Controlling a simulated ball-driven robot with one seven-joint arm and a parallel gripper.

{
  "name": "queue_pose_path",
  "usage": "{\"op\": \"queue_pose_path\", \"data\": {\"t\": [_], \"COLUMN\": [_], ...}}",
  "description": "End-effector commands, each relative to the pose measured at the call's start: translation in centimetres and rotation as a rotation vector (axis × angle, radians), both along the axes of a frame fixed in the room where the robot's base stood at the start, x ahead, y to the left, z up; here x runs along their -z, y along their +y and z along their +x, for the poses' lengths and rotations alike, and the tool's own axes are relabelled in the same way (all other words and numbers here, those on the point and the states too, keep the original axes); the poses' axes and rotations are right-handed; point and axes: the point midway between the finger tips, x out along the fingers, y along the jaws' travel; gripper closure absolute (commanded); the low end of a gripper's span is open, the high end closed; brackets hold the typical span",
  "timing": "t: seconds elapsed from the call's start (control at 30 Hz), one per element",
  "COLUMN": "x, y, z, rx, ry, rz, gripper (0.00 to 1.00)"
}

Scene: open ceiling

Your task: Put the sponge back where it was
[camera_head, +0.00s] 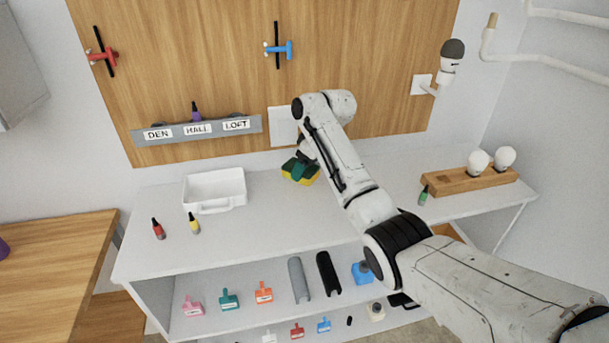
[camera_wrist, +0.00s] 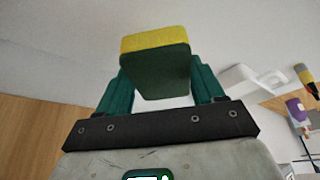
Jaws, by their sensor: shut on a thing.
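A yellow and dark green sponge (camera_wrist: 156,68) sits between the two teal fingers of my gripper (camera_wrist: 160,82) in the wrist view. The fingers are closed on its sides. In the head view the sponge (camera_head: 289,168) shows at my gripper (camera_head: 302,167), over the back part of the white tabletop (camera_head: 270,228), below a white wall plate. I cannot tell whether the sponge touches the tabletop. My fingers hide part of it.
A white tray (camera_head: 214,176) stands left of the sponge. Red (camera_head: 158,230) and yellow (camera_head: 194,224) bottles stand in front of the tray. A wooden block with bulbs (camera_head: 468,179) and a green bottle (camera_head: 423,196) are at the right. The front middle tabletop is clear.

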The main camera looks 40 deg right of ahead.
Motion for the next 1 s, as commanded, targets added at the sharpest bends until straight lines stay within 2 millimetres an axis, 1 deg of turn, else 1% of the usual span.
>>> {"op": "queue_pose_path", "data": {"t": [0.13, 0.27, 0.37, 0.77, 0.8, 1.0], "x": [0.7, 2.6, 3.4, 4.0, 3.9, 3.9], "y": [-0.2, -0.1, -0.1, -0.1, -0.2, -0.1], "z": [0.5, 0.4, 0.4, 0.4, 0.5, 0.4], "rx": [0.001, 0.001, 0.001, 0.001, 0.001, 0.001], "ry": [0.001, 0.004, 0.001, -0.001, -0.001, 0.000], "rz": [0.000, 0.002, 0.001, 0.001, 0.001, 0.000], "gripper": [0.57, 0.57, 0.57, 0.57, 0.30, 0.11]}}
